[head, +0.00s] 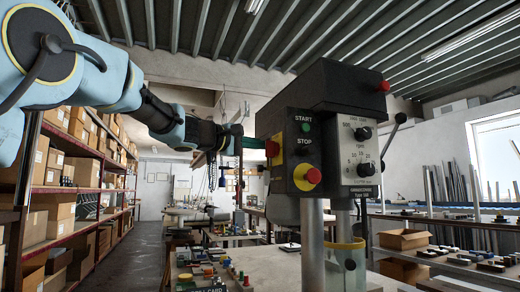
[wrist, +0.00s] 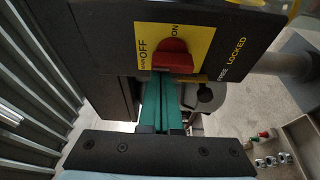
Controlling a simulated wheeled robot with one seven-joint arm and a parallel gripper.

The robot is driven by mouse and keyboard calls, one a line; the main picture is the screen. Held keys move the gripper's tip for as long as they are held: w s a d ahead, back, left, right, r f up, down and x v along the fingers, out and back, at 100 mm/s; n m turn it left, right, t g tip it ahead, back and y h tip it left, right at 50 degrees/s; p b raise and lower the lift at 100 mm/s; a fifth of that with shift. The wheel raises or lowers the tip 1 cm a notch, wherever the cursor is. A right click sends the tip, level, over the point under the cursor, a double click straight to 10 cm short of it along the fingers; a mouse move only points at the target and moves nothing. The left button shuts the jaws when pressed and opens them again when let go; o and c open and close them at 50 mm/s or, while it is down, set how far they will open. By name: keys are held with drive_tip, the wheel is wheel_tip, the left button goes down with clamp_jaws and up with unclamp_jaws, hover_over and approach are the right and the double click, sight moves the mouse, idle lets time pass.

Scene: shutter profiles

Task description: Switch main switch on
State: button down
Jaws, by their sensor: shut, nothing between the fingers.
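The main switch is a red knob (wrist: 172,56) on a yellow plate marked OFF and ON, on the side of the dark machine head (wrist: 225,35). In the head view the red knob (head: 272,149) shows at the left side of the machine. My gripper (wrist: 167,78) has green fingers closed together, with nothing between them. The fingertips are right at the knob's lower edge in the wrist view; I cannot tell if they touch. In the head view my gripper (head: 262,143) reaches the knob from the left. Which mark the knob points to is unclear.
The machine front has a START button (head: 306,127), a red STOP knob (head: 313,176) and a dial panel (head: 358,150). A lever (head: 392,132) sticks out at right. Shelves with boxes (head: 62,205) stand at left.

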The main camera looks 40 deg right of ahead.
drive_tip(key=shift+s+f+m+h+b, duration=0.1)
drive_tip(key=shift+m+h+b, duration=0.2)
drive_tip(key=shift+m+b, duration=1.55)
drive_tip(key=shift+n+b, duration=0.75)
drive_tip(key=shift+b, duration=0.45)
drive_tip(key=m+g+b, duration=0.1)
drive_tip(key=m+b, duration=0.2)
drive_tip(key=b, duration=0.1)
drive_tip(key=m+g+h+b, duration=0.1)
drive_tip(key=m+b, duration=0.3)
drive_tip(key=b, duration=0.1)
drive_tip(key=s+m+g+h+b, duration=0.1)
drive_tip(key=m+b, duration=0.2)
drive_tip(key=b, duration=0.2)
drive_tip(key=shift+s+a, duration=0.1)
drive_tip(key=shift+a, duration=0.2)
drive_tip(key=m+g+b, duration=0.1)
drive_tip(key=m, duration=0.2)
drive_tip(key=m+g, duration=0.1)
drive_tip(key=m, duration=0.1)
drive_tip(key=shift+s+a+m+g+b, duration=0.1)
drive_tip(key=shift+s+m+g+b, duration=0.25)
drive_tip(key=shift+s+m+g, duration=0.05)
drive_tip(key=shift+r, duration=0.25)
